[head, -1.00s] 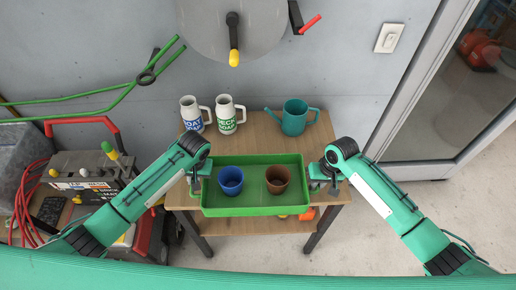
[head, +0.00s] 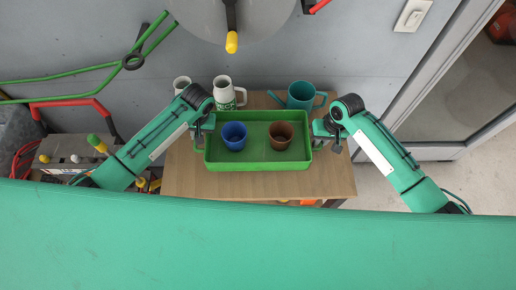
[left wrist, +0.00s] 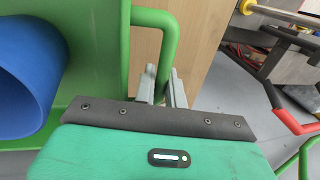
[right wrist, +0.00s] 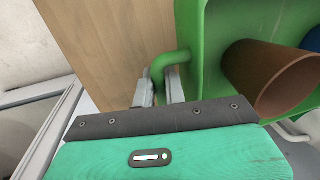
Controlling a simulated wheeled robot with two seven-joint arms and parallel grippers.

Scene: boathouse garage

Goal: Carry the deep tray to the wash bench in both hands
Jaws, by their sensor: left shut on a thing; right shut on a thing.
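The deep tray (head: 258,165) is green with a handle at each end, and looks level over the wooden bench top (head: 180,180). A blue cup (head: 234,136) and a brown cup (head: 281,135) stand upright inside it. My left gripper (head: 199,132) is shut on the tray's left handle, which shows in the left wrist view (left wrist: 167,40). My right gripper (head: 327,132) is shut on the right handle, which shows in the right wrist view (right wrist: 172,60). I cannot tell whether the tray's bottom touches the bench.
Behind the tray stand a white jug (head: 223,92), another white jug (head: 182,84) partly hidden by my left arm, and a teal watering can (head: 301,95) close to the tray's back edge. Bare bench top lies in front. A glass door (head: 455,85) is at right.

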